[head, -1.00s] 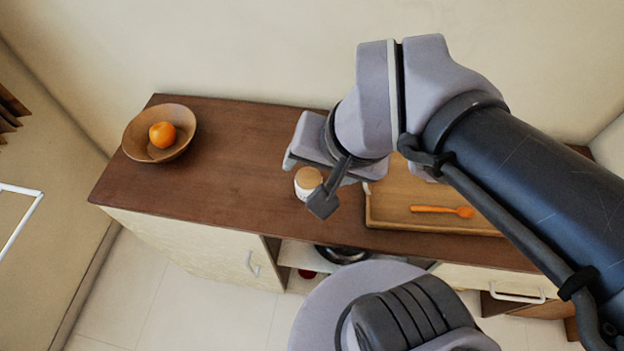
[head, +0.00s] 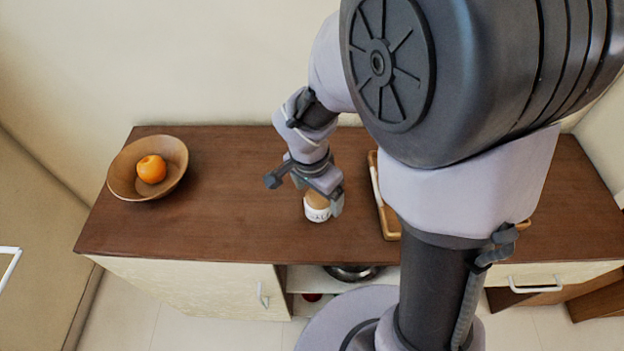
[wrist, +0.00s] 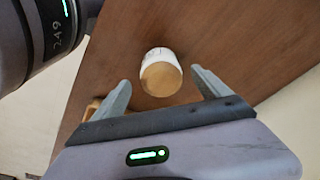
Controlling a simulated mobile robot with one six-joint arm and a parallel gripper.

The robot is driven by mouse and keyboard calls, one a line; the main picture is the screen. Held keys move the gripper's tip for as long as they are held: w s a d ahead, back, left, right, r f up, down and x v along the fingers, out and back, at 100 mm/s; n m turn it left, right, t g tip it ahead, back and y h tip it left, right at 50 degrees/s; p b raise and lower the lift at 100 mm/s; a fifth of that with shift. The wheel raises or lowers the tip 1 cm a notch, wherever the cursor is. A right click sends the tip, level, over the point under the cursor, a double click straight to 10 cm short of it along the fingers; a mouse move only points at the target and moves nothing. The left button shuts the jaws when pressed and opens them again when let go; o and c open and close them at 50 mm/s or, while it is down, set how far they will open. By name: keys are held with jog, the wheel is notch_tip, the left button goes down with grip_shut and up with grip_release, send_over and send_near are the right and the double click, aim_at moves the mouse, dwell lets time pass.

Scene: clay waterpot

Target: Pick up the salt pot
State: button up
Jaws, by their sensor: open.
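The salt pot (head: 317,208) is a small white jar with a tan lid and dark lettering. It stands on the brown counter, left of the wooden tray. In the wrist view the salt pot (wrist: 160,74) lies ahead of and between the two fingers, with a gap on each side. My gripper (wrist: 160,90) is open and empty. In the head view my gripper (head: 322,196) is right at the pot and hides part of it; I cannot tell there whether it touches.
A wooden bowl (head: 124,181) with an orange (head: 151,169) stands at the counter's left end. The wooden tray (head: 389,222) is just right of the pot, mostly hidden by my arm. The counter (head: 230,215) between bowl and pot is clear.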

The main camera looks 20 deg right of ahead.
aim_at(318, 196)
jog(key=f, duration=0.1)
jog(key=f+b, duration=0.1)
jog(key=f, duration=0.1)
jog(key=f+b, duration=0.1)
jog(key=shift+w+d+f, duration=0.25)
jog(key=shift+f, duration=0.1)
jog(key=shift+r, duration=0.2)
jog(key=c, duration=1.7)
jog(key=shift+r, duration=0.1)
